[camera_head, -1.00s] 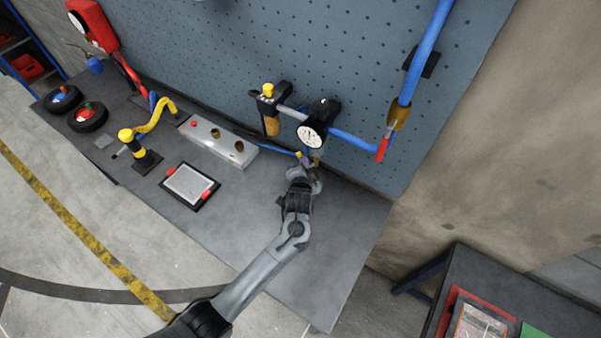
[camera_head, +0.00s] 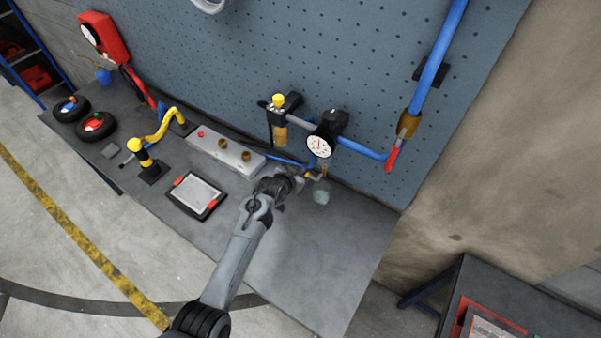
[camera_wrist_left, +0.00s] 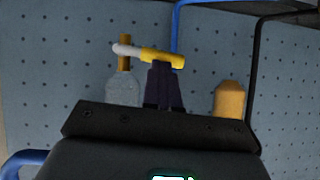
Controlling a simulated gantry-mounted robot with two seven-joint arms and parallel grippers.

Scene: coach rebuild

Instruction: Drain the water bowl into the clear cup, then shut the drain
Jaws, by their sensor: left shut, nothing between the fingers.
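The water bowl (camera_wrist_left: 124,88) is grey and translucent in the left wrist view. A brass drain (camera_wrist_left: 124,46) sits at its end, with a yellow-sleeved lever (camera_wrist_left: 161,56) sticking out sideways. In the head view the gauge and fittings mostly hide the bowl. The small clear cup (camera_head: 320,196) stands on the bench below the drain; I cannot tell its water level. My left gripper (camera_wrist_left: 163,76) is shut and empty, its fingertips close to the lever's yellow end; contact is unclear. It also shows in the head view (camera_head: 300,181), left of the cup. My right gripper is out of view.
A round gauge (camera_head: 319,146) and an amber bowl (camera_head: 280,136) hang on the pegboard above the bench. A red-handled valve (camera_head: 393,158) is to the right. A metal block (camera_head: 226,152) and a tablet (camera_head: 196,195) lie to the left. The bench's front right is clear.

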